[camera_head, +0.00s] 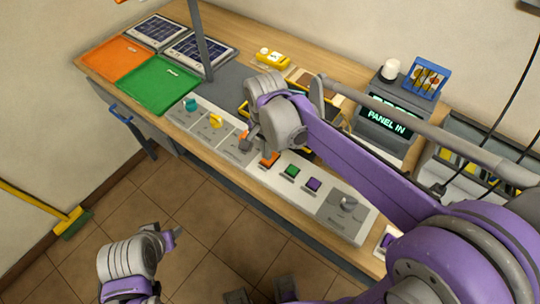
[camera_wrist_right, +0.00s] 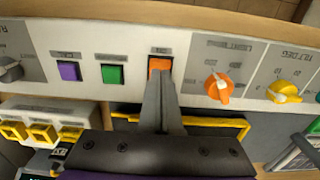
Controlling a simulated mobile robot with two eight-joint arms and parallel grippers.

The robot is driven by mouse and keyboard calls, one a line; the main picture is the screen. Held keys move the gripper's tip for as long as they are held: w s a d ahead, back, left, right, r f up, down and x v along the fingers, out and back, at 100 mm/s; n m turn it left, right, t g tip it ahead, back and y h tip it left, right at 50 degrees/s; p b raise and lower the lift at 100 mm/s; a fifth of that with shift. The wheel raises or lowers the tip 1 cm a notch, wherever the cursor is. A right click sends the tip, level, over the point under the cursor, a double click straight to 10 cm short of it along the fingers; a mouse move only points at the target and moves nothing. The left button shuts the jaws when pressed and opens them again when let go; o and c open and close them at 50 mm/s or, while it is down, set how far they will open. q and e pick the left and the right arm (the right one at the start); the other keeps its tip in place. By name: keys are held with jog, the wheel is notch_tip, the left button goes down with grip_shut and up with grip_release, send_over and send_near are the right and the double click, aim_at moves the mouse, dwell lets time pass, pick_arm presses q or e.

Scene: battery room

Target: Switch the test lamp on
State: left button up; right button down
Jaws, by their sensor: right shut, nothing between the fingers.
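A white control strip (camera_head: 205,128) runs along the bench's front edge with knobs and square switches. Its orange switch (camera_head: 268,161) sits left of a green switch (camera_head: 291,170) and a purple switch (camera_head: 313,184). My right gripper (camera_head: 262,147) is over the strip. In the right wrist view its shut, empty fingers (camera_wrist_right: 161,82) reach the orange switch (camera_wrist_right: 160,64) and cover its lower part; I cannot tell whether they press it. A white cylinder (camera_head: 391,68), possibly the lamp, looks unlit on a grey box. My left gripper (camera_head: 170,238) hangs over the floor, its opening unclear.
An orange knob (camera_wrist_right: 219,86) and a yellow knob (camera_wrist_right: 285,91) are beside the switch. The grey box's display (camera_head: 386,122) reads "PANEL IN". Orange (camera_head: 115,60) and green (camera_head: 158,85) trays and two solar panels lie at the bench's far left.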

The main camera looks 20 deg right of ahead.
pick_arm(q)
jog(key=shift+s+f+b, duration=0.2)
jog(key=shift+f+b, duration=0.35)
jog(key=shift+f, duration=0.15)
pick_arm(e)
jog(key=shift+f, duration=0.85)
pick_arm(q)
jog(key=shift+r, duration=0.1)
pick_arm(e)
jog(key=shift+r+p, duration=2.05)
jog(key=shift+r, duration=1.5)
pick_arm(q)
jog(key=r, duration=0.1)
jog(key=w+r, duration=0.1)
jog(key=r, duration=0.1)
jog(key=w+r, duration=0.1)
jog(key=r, duration=0.1)
jog(key=shift+r, duration=0.1)
jog(key=shift+s, duration=0.1)
